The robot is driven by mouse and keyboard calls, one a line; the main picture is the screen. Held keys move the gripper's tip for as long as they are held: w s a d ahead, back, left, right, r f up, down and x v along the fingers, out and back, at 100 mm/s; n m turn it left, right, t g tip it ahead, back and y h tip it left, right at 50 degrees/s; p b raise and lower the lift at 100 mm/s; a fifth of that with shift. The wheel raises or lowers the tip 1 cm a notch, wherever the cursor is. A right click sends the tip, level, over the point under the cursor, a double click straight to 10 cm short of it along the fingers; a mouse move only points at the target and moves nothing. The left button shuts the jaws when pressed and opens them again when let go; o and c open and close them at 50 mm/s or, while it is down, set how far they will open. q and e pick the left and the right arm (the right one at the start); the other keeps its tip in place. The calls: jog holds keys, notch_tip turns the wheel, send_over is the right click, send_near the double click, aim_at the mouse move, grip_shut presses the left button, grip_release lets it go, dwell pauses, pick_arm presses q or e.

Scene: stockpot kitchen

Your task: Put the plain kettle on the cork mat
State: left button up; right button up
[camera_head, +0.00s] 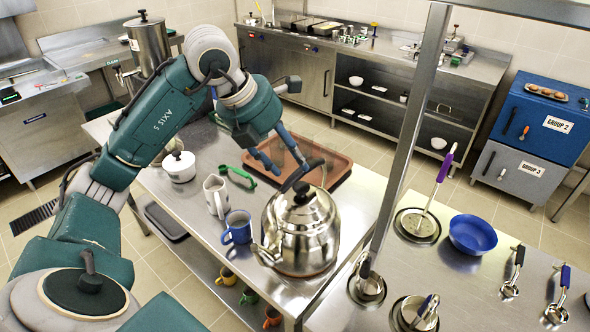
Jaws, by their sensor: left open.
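The plain kettle (300,237) is shiny steel with a dark lid knob and a dark handle (314,171) above it. It stands upright near the front right corner of the steel table. A thin brown edge (304,275) shows under its base and looks like the cork mat; the kettle hides the rest. My left gripper (289,169) is open, with its fingers pointing down at the kettle's handle from behind. The fingers overlap the handle in the picture, and I cannot tell whether they touch it. My right gripper is not in view.
A blue mug (237,228) and a white pitcher (215,194) stand left of the kettle. A white lidded pot (180,167) and green-handled item (238,176) are farther back. A brown tray (333,168) lies behind the kettle. A metal post (408,125) rises to the right.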

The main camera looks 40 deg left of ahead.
pick_arm(q)
jog(key=v, duration=0.6)
jog(key=shift+s+r, duration=0.2)
jog(key=shift+r, duration=0.1)
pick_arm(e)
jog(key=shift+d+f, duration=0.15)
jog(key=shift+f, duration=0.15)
